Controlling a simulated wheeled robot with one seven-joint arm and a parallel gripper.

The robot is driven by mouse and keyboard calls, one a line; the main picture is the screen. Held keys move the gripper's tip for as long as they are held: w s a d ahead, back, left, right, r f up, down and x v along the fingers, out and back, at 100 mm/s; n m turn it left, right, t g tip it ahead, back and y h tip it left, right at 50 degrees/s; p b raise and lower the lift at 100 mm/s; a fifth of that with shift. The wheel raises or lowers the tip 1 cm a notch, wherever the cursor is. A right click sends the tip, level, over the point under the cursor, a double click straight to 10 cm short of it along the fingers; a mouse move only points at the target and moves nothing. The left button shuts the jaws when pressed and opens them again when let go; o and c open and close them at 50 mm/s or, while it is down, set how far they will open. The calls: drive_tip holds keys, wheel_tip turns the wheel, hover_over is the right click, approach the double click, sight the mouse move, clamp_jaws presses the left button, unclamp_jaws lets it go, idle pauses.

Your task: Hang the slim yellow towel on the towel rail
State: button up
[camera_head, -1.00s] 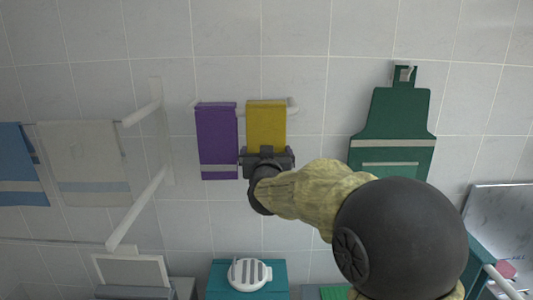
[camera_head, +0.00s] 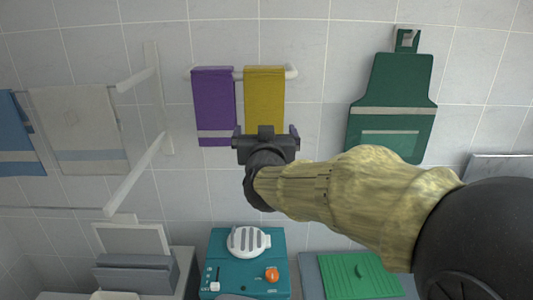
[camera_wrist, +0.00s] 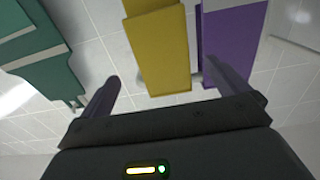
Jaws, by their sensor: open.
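The slim yellow towel (camera_head: 264,98) hangs over the white towel rail (camera_head: 291,72) on the tiled wall, to the right of a purple towel. It hangs straight down, and its lower end is partly hidden behind my gripper in the head view. My gripper (camera_head: 266,132) is in front of and below the yellow towel. In the wrist view my gripper (camera_wrist: 160,90) has its fingers spread wide. Nothing is between the fingertips.
The purple towel (camera_head: 213,105) hangs close beside the yellow one. A green apron (camera_head: 392,100) hangs from a hook at right. A white rack (camera_head: 136,188) with pale and blue towels is at left. A teal unit (camera_head: 240,275) stands below. The wall between towels and apron is bare.

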drive_tip(key=s, duration=0.8)
drive_tip(key=shift+b, duration=0.35)
drive_tip(key=d+f+n+g+y, duration=0.1)
drive_tip(key=d+f+g, duration=0.15)
drive_tip(key=f, duration=0.55)
drive_tip(key=d+f+n+g+y, duration=0.15)
drive_tip(key=f+g, duration=0.25)
drive_tip(key=f, duration=0.5)
drive_tip(key=s+d+f+m+g+h+p, duration=0.1)
drive_tip(key=s+d+f+m+g+h, duration=0.1)
drive_tip(key=s+d+f+g, duration=0.7)
drive_tip(key=s+d+f, duration=0.1)
drive_tip(key=s+f, duration=0.3)
drive_tip(key=s, duration=0.1)
drive_tip(key=shift+s+d+f, duration=0.15)
drive_tip(key=shift+f, duration=0.05)
drive_tip(key=shift+m+h, duration=0.25)
